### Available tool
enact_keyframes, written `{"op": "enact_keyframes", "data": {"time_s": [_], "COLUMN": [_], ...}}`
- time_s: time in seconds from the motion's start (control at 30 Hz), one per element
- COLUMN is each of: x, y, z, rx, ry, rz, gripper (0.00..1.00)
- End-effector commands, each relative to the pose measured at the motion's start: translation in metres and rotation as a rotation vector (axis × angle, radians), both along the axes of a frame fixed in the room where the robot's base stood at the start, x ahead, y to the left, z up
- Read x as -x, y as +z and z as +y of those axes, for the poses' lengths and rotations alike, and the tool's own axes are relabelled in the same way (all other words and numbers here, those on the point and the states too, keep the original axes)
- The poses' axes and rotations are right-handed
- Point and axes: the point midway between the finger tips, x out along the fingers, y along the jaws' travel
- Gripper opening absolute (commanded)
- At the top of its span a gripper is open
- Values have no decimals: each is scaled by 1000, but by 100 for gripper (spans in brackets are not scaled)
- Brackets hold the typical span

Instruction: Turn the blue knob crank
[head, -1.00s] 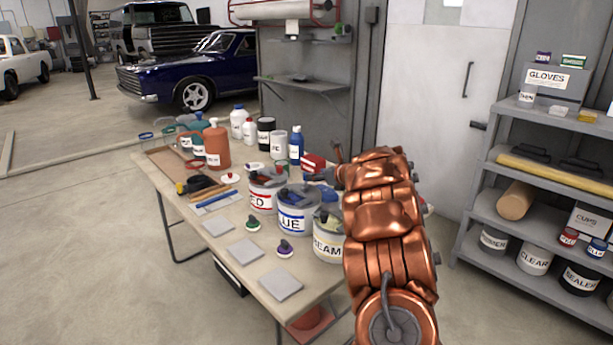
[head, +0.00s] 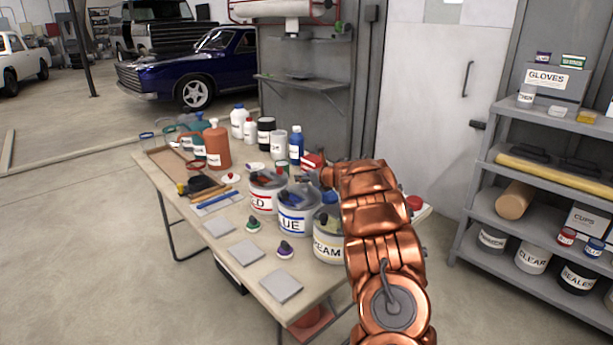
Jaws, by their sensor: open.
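The can labelled BLUE (head: 292,223) stands on the workbench between the can labelled RED (head: 262,203) and the can labelled CREAM (head: 328,248). Dark and bluish fittings sit on the can tops, too small to tell which is the blue knob crank. My copper arm rises from the lower right and bends left at its top, above and behind the CREAM can. The arm covers part of that can. I cannot make out my gripper's fingers; they are hidden behind the arm or lost among the bench items.
A green-based knob (head: 253,223) and a purple-based knob (head: 285,249) lie on the workbench (head: 210,258) near grey square pads. Bottles, including an orange one (head: 217,148), crowd its back. A grey shelf (head: 500,170) stands right. Open floor lies left.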

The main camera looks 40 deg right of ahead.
Motion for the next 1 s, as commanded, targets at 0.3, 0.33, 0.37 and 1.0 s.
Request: {"op": "enact_keyframes", "data": {"time_s": [0.3,0.33,0.37,1.0], "x": [0,0,0,1], "y": [0,0,0,-1], "z": [0,0,0,0], "rx": [0,0,0,1], "ry": [0,0,0,-14], "rz": [0,0,0,1], "gripper": [38,35,32,0]}}
